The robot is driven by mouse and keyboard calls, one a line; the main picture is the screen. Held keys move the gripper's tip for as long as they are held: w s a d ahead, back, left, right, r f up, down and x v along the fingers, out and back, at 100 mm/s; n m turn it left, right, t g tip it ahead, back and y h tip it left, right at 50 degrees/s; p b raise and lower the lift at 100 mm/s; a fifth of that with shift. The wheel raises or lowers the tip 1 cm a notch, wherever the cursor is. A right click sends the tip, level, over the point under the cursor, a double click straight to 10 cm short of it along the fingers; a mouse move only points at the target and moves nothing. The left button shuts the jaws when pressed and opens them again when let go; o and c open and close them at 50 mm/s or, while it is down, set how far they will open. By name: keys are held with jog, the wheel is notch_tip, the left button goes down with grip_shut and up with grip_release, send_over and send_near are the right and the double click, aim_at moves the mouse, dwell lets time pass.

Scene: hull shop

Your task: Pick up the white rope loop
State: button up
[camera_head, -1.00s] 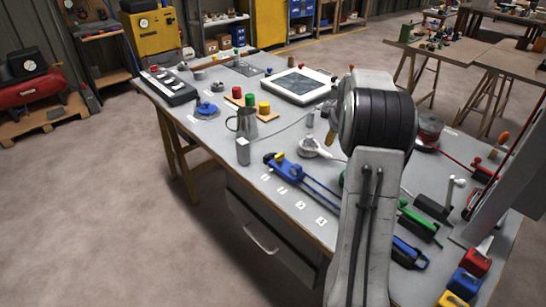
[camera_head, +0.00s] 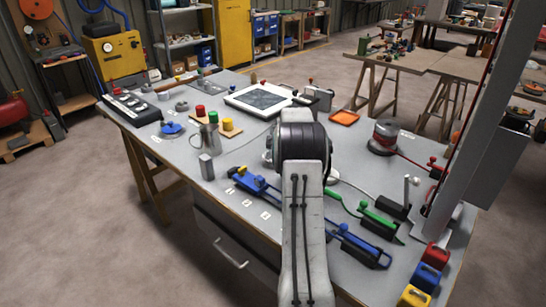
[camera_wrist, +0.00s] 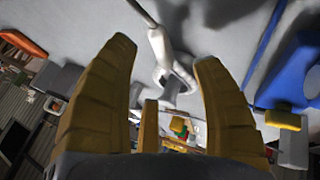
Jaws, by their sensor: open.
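The white rope loop (camera_wrist: 172,62) lies on the grey bench top. In the wrist view it appears as a pale strand that splits around a small gap, between and beyond my fingertips. In the head view my arm covers most of it, and only a pale bit (camera_head: 333,178) shows at the arm's right edge. My gripper (camera_wrist: 164,55) is open, its yellow fingers apart on either side of the loop in the picture. I cannot tell whether they touch it. The gripper is hidden behind my arm in the head view.
A blue bar clamp (camera_head: 255,187) lies left of my arm; a blue part (camera_wrist: 290,75) fills the wrist view's right. A metal jug (camera_head: 211,138) and grey block (camera_head: 206,167) stand farther left.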

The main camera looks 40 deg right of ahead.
jog(key=shift+p+x, duration=0.95)
jog(key=shift+x, duration=0.95)
jog(key=shift+o, duration=0.2)
jog(key=shift+s, duration=0.1)
grip_shut()
